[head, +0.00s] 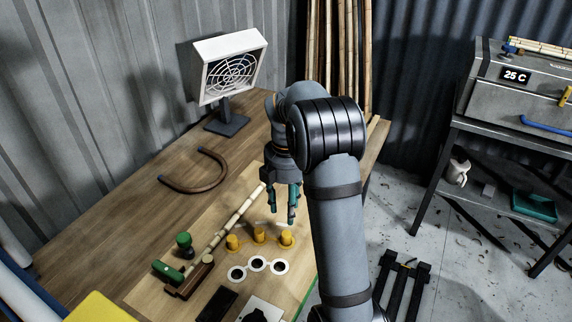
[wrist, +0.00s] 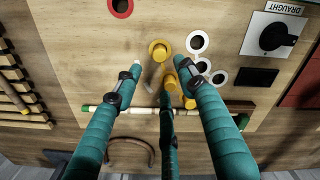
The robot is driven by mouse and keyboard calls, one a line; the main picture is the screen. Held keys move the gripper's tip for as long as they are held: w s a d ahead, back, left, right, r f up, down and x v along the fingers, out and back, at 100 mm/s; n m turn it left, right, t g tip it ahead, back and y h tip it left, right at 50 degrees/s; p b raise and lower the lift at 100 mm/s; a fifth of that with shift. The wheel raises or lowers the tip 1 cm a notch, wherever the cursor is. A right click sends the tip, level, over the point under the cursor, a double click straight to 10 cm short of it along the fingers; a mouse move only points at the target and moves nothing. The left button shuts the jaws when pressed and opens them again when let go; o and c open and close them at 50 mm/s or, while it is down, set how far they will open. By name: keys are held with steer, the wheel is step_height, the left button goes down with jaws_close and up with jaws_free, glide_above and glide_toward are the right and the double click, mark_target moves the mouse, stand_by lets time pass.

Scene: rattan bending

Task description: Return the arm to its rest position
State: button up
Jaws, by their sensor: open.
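My gripper (head: 283,207) hangs above the workbench (head: 140,215), its teal fingers pointing down and spread apart with nothing between them. In the wrist view my gripper (wrist: 160,76) shows its fingers open over the board, near the yellow pegs (wrist: 160,50). My arm reaches up from the bottom of the head view and bends over the bench. A straight pale cane (head: 228,222) lies on the board left of my gripper, its near end by a green-handled clamp (head: 167,271). It also shows in the wrist view (wrist: 140,110), partly hidden by the fingers.
Yellow pegs (head: 259,235) and white-ringed holes (head: 258,263) lie below my gripper. A bent cane (head: 207,183) and a white fan heater (head: 230,68) are on the bench behind. Upright canes (head: 335,40) stand at the back wall. A grey steam box (head: 500,90) is at right.

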mark_target(286, 234)
step_height(286, 234, down, 12)
steer(key=shift+r, duration=0.15)
stand_by(0.5)
